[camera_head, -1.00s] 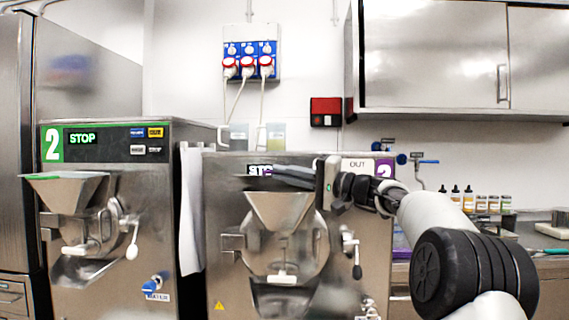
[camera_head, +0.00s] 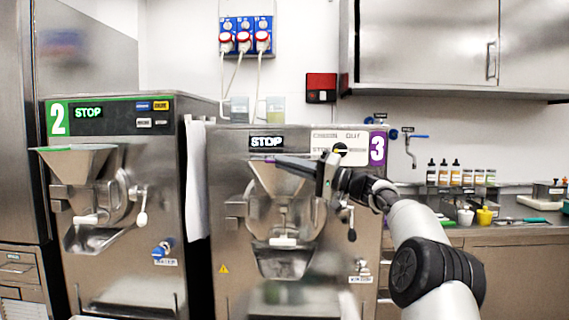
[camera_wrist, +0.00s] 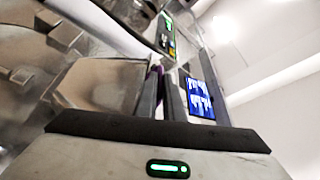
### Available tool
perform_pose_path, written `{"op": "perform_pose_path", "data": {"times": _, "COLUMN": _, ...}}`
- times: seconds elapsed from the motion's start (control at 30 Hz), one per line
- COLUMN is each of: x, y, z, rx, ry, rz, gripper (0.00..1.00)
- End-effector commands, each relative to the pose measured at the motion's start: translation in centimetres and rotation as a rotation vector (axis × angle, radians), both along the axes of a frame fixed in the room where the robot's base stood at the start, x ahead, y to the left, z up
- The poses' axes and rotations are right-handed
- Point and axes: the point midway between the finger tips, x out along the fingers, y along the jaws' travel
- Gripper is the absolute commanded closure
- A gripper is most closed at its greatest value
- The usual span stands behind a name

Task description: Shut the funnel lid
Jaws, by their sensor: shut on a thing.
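The funnel (camera_head: 284,182) is the steel hopper on the front of the machine marked 3. A purple edge (camera_head: 268,160), apparently of its lid, shows at the rim beside my fingertips. My gripper (camera_head: 284,163) reaches in from the right, with its fingers almost level across the funnel's top. In the wrist view my gripper (camera_wrist: 163,88) is shut on a thin purple-edged piece (camera_wrist: 154,76), which looks like the lid. The fingers hide most of it, so I cannot tell its exact tilt.
Machine 2 (camera_head: 115,210) stands at the left with a green-edged funnel (camera_head: 75,160). Machine 3's black-knobbed lever (camera_head: 351,225) is close below my gripper. A counter (camera_head: 500,232) with bottles and cups is at the right. Steel cabinets (camera_head: 430,50) hang above.

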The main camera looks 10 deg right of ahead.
Motion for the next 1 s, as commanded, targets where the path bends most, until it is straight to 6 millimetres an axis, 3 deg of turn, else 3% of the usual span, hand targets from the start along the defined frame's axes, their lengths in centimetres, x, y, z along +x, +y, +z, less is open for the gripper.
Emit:
{"op": "perform_pose_path", "data": {"times": 0.27, "x": 0.3, "y": -0.3, "z": -0.6, "rx": 0.003, "ry": 0.012, "rz": -0.008, "gripper": 1.0}}
{"op": "perform_pose_path", "data": {"times": 0.4, "x": 0.3, "y": -0.2, "z": -0.6, "rx": 0.002, "ry": 0.012, "rz": -0.007, "gripper": 0.74}}
{"op": "perform_pose_path", "data": {"times": 0.77, "x": -0.1, "y": -0.5, "z": -0.4, "rx": 0.001, "ry": 0.006, "rz": -0.004, "gripper": 0.74}}
{"op": "perform_pose_path", "data": {"times": 1.0, "x": -2.2, "y": -3.8, "z": -1.2, "rx": 0.001, "ry": 0.007, "rz": -0.007, "gripper": 0.74}}
